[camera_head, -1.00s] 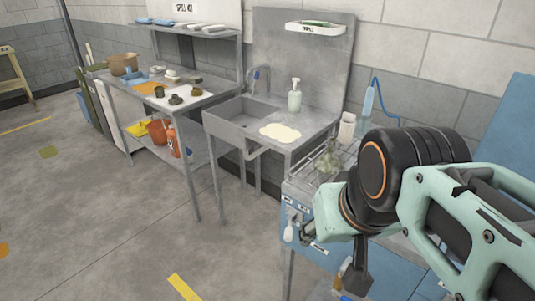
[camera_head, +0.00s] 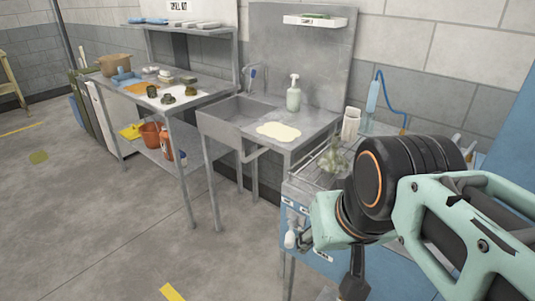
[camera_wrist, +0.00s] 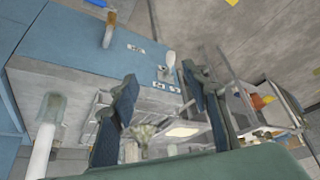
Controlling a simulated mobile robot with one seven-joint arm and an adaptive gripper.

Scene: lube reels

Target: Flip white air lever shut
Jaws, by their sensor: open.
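The white lever (camera_head: 290,239) hangs on the front of the blue cabinet (camera_head: 322,248), near its left corner. It also shows in the wrist view (camera_wrist: 170,61), beside small labels on the blue panel. My gripper (camera_wrist: 158,78) is open and empty in the wrist view, its two dark blue fingers apart. The lever appears beyond the fingertips, nearer the right finger, with no contact visible. In the head view, my wrist covers part of the cabinet front, and one dark finger (camera_head: 355,284) points down.
A brown-handled part (camera_wrist: 109,29) sticks out from the same panel. A wire rack and a clear bundled item (camera_head: 334,160) lie on the cabinet top. The steel sink (camera_head: 240,125) and a cluttered bench (camera_head: 208,92) stand to the left. Floor in front of these is clear.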

